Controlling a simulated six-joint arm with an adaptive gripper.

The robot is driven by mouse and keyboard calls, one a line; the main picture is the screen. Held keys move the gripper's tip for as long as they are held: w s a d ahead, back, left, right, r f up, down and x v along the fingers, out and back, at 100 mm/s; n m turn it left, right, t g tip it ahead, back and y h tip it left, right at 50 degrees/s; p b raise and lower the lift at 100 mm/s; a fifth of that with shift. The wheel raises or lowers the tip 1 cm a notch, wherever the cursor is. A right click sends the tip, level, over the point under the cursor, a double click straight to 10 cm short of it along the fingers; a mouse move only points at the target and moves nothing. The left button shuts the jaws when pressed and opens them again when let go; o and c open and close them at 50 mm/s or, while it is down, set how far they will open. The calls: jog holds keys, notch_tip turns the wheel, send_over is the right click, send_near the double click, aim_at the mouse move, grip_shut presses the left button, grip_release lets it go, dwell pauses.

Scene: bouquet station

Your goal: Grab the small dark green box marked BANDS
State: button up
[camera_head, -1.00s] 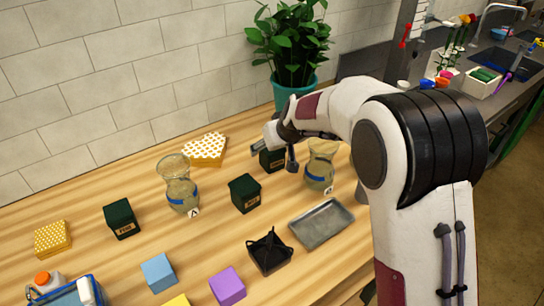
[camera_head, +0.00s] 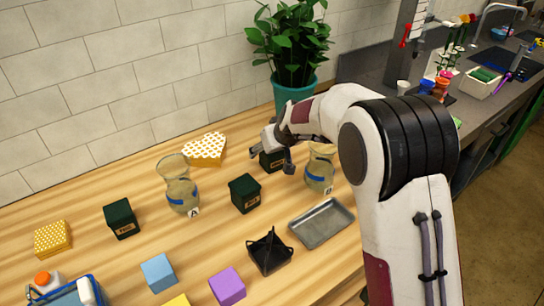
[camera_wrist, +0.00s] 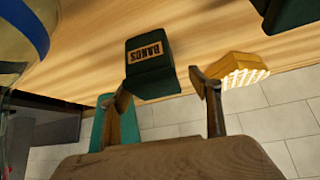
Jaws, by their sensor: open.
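The small dark green box marked BANDS (camera_wrist: 150,65) stands upside down in the wrist view, its label facing the camera. In the head view the box (camera_head: 273,162) stands at the back of the wooden table, partly hidden by my gripper. My gripper (camera_wrist: 163,92) is open and empty. In the wrist view its fingertips point towards the box, one near the box's left lower side and the other beyond its right side. In the head view my gripper (camera_head: 272,146) is close over the box; I cannot tell whether it touches.
A glass vase marked B (camera_head: 319,170) stands just right of the box. Another dark green box (camera_head: 245,194) is in front, and a heart-shaped polka-dot box (camera_head: 205,149) is to the left. A potted plant (camera_head: 294,88) stands behind. A metal tray (camera_head: 321,223) lies in front.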

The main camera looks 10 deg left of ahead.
jog(key=shift+x, duration=2)
jog(key=shift+d, duration=0.2)
jog(key=c, duration=1.3)
